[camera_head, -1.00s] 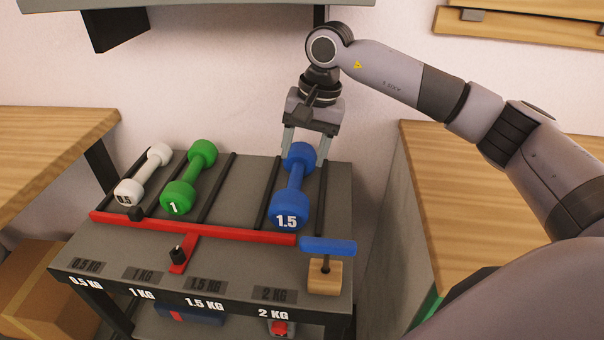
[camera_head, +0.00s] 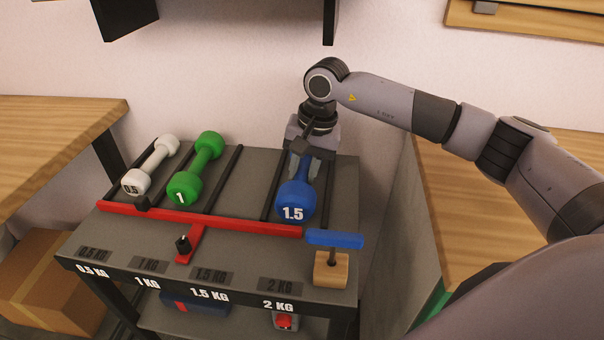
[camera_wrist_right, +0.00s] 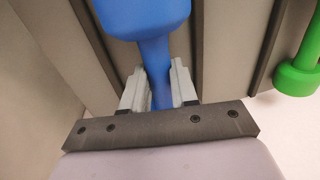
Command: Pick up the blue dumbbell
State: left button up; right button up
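The blue dumbbell (camera_head: 296,201), marked 1.5, lies on the dark rails at the right of the rack, its near head facing me. My right gripper (camera_head: 305,170) is low over its far part, and the far head is mostly hidden behind the gripper. In the right wrist view the blue handle (camera_wrist_right: 157,72) runs between the two pale fingers of my right gripper (camera_wrist_right: 159,84). The fingers sit close against both sides of the handle and look shut on it. The dumbbell still appears to rest on the rails. My left gripper is not in view.
A green dumbbell (camera_head: 195,170) and a white dumbbell (camera_head: 150,165) lie to the left on the same rack. A red bar (camera_head: 200,219) runs in front. A blue-topped handle on a wooden block (camera_head: 331,270) stands front right. Wooden counters (camera_head: 50,140) flank the rack.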

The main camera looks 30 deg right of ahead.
grip_shut()
dwell(1.0)
jog(key=shift+w+r, duration=0.15)
jog(key=shift+r, duration=0.1)
